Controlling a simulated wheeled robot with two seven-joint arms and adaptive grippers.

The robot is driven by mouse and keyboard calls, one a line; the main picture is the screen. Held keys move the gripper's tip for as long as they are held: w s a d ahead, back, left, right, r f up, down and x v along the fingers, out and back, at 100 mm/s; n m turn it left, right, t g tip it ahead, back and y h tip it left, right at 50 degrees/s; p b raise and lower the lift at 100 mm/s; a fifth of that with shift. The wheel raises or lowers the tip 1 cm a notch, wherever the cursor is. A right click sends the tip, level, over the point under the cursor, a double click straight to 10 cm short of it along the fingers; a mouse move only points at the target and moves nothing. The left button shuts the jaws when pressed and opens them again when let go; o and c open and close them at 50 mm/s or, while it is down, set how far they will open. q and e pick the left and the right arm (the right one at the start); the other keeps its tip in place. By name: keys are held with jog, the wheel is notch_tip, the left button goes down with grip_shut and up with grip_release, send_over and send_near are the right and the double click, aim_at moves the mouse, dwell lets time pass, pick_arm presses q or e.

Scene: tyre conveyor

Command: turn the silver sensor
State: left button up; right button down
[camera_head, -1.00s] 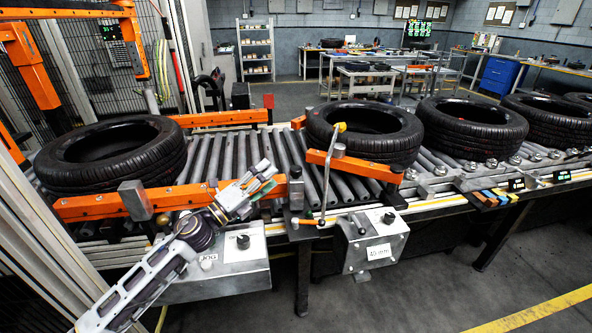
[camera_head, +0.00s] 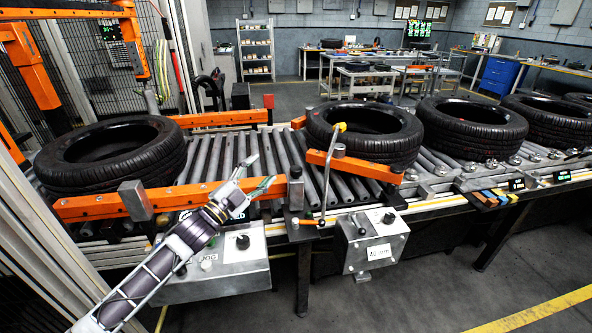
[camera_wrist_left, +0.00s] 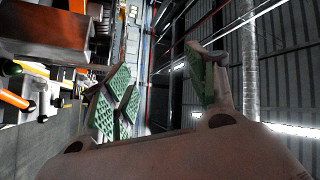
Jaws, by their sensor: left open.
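My left gripper (camera_head: 263,168) is open and empty in the head view, above the rollers and just behind the front orange rail (camera_head: 185,197). Its green-padded fingers are spread apart in the left wrist view (camera_wrist_left: 158,60). A silver block (camera_head: 135,200) stands on the front rail left of the gripper. I cannot tell which of these is the silver sensor. My right gripper is not in view.
A tyre (camera_head: 112,155) lies at the left of the roller conveyor (camera_head: 233,150); another tyre (camera_head: 364,130) lies right of the middle. Grey control boxes (camera_head: 374,240) hang at the front edge.

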pick_arm(q)
jog(key=f+n, duration=0.1)
jog(key=n, duration=0.2)
jog(key=n+g+y, duration=0.1)
jog(key=n+g, duration=0.2)
jog(key=n, duration=0.5)
send_near(292, 171)
jog(key=shift+v, duration=0.95)
jog(key=shift+w, duration=0.1)
jog(key=shift+p+x, duration=0.4)
jog(key=shift+x, duration=6.45)
jog(key=shift+f, duration=0.1)
jog(key=c, duration=1)
